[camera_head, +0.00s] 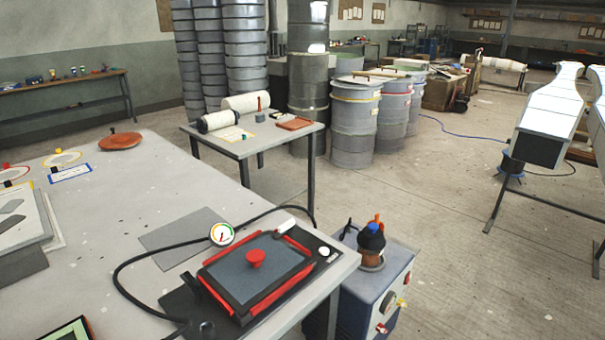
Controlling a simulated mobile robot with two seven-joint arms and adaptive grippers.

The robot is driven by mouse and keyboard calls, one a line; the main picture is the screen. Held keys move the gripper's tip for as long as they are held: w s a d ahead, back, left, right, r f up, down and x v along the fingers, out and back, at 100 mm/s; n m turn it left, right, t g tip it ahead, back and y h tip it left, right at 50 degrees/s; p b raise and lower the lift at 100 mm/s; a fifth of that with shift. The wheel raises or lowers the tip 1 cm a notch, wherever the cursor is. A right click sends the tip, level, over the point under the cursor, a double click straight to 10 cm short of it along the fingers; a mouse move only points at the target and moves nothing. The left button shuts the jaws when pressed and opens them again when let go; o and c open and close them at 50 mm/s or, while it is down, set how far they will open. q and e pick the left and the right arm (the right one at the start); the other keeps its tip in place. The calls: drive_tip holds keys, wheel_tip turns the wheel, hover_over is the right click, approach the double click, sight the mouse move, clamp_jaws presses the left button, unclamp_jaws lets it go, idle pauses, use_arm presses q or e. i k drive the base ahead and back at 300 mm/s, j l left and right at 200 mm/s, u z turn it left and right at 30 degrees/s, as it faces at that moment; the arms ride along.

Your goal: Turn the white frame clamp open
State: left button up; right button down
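A red frame (211,284) lies around a dark grey panel (239,280) on a black base plate (328,240) at the table's front right corner. A small white lever (285,226), which looks like the white frame clamp, sits at the far edge of the frame, lying low and slanted. I cannot tell whether it is open or closed. A black lever (190,285) stands at the frame's left side. A red knob (256,258) rises from the panel. A round white knob (324,251) sits on the plate's right side. Neither of my grippers is in view.
A dial gauge (222,234) stands behind the frame, and a black hose (133,262) loops around its left. A grey sheet (185,232) lies behind. A blue-grey pump cabinet (362,298) stands right of the table. The table's (110,215) middle is mostly clear.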

sight(286, 229)
drive_tip(key=i+l+z, duration=0.1)
drive_tip(key=i+z, duration=0.6)
